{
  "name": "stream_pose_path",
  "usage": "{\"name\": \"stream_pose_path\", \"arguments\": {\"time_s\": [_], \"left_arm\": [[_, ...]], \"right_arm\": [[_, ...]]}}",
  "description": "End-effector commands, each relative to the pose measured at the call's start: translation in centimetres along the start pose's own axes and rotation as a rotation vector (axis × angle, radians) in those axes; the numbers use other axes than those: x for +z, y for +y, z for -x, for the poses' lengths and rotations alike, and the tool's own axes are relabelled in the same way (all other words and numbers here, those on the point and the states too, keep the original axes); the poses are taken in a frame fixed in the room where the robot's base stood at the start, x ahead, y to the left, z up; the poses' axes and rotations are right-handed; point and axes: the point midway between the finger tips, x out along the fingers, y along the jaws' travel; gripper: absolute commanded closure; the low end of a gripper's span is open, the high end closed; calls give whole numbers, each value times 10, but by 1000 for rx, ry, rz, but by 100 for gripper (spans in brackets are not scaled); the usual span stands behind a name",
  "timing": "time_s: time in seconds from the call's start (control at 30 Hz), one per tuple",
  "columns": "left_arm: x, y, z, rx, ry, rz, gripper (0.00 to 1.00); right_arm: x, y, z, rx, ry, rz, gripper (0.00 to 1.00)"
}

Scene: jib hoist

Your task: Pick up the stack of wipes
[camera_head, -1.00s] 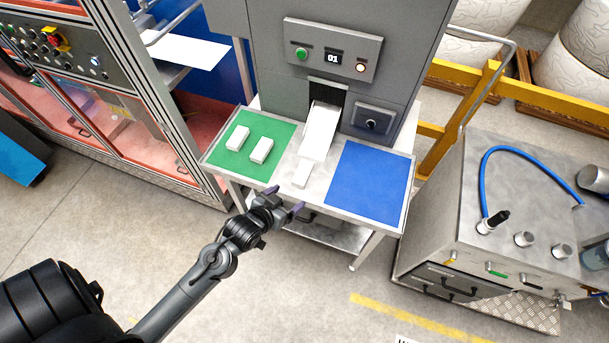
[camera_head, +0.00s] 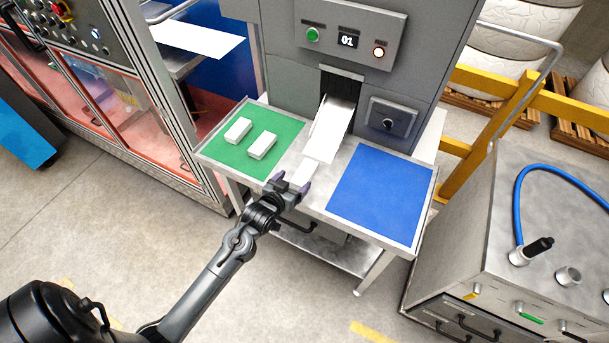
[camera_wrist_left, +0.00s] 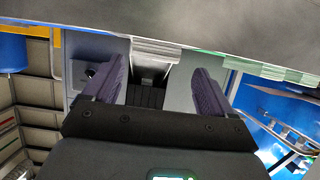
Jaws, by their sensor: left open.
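A small white stack of wipes (camera_head: 304,173) lies on the bare metal strip of the table, at the lower end of the white chute (camera_head: 328,130). My left gripper (camera_head: 291,186) is open at the table's front edge, close to the near end of this stack, and its fingers partly cover it. I cannot tell if they touch. In the left wrist view the two purple fingers (camera_wrist_left: 157,82) are spread, with a pale block (camera_wrist_left: 157,48) beyond and between them, likely the stack. My right gripper is not in view.
Two more white stacks (camera_head: 250,138) lie on the green mat (camera_head: 282,132) at the left. The blue mat (camera_head: 380,195) at the right is empty. The grey machine (camera_head: 300,65) stands behind the table. A steel cabinet (camera_head: 500,265) stands at the right.

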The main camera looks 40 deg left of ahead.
Motion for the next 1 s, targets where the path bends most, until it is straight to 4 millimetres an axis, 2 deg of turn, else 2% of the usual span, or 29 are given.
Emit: {"name": "stream_pose_path", "arguments": {"time_s": [0.27, 0.6, 0.93, 0.97, 1.0], "left_arm": [[0, 2, -16, 0, -1, 0, 15], [-2, 7, -56, 0, -1, 0, 15], [-2, 7, -62, 0, -1, 0, 15], [-2, 7, -62, 0, -1, 0, 16], [-2, 7, -62, 0, -1, 0, 23]], "right_arm": [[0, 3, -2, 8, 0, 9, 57], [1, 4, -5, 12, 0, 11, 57], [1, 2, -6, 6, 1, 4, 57], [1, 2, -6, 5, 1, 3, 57], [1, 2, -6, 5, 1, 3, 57]]}}
